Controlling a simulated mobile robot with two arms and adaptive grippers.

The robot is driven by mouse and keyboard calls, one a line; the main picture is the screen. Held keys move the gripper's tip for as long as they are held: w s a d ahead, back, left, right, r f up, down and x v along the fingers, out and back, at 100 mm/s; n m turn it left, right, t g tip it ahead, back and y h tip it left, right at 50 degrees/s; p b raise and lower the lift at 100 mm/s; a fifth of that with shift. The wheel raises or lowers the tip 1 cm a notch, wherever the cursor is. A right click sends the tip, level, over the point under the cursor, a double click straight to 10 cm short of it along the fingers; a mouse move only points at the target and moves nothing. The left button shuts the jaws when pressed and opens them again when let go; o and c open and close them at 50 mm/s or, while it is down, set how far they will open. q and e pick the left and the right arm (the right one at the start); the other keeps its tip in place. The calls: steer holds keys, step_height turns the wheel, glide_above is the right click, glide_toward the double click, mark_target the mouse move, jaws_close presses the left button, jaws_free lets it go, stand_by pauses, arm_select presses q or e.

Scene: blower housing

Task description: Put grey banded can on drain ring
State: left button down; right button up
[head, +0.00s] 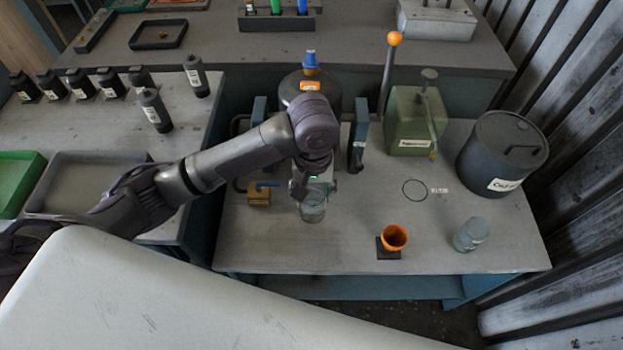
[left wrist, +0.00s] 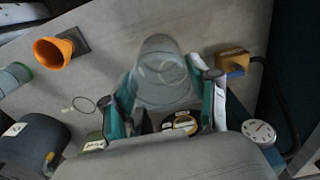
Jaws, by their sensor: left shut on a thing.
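My left gripper (head: 313,186) is shut on a see-through grey can (head: 312,211), its fingers on either side of it. The held can also shows in the left wrist view (left wrist: 162,72), between the teal finger pads (left wrist: 160,98). I take it for the grey banded can, though its band is not clear. The drain ring (head: 414,190), a thin dark circle drawn on the bench, lies to the right of the held can with nothing on it; it also shows in the left wrist view (left wrist: 84,105). My right gripper is not in view.
A similar can (head: 470,235) stands at the bench's right front. An orange cup (head: 394,237) sits on a dark pad. A dark lidded drum (head: 502,153) and a green dispenser (head: 416,122) stand behind the ring. A brass valve block (head: 260,195) is left of the held can.

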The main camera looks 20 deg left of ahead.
arm_select(q)
steer(key=w+a+f, duration=0.1)
steer(key=w+f, duration=0.1)
steer(key=f, duration=0.1)
steer(key=w+a+f, duration=0.1)
steer(key=w+f, duration=0.2)
steer(key=w+a+f, duration=0.1)
steer(key=w+f, duration=0.2)
steer(key=shift+w+a+f, duration=0.15)
steer(key=shift+w, duration=0.1)
steer(key=shift+f, duration=0.15)
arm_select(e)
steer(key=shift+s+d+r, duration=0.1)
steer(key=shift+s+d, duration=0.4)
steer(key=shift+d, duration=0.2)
arm_select(q)
steer(key=shift+c, duration=1.4)
jaws_free()
steer(key=shift+f, duration=0.1)
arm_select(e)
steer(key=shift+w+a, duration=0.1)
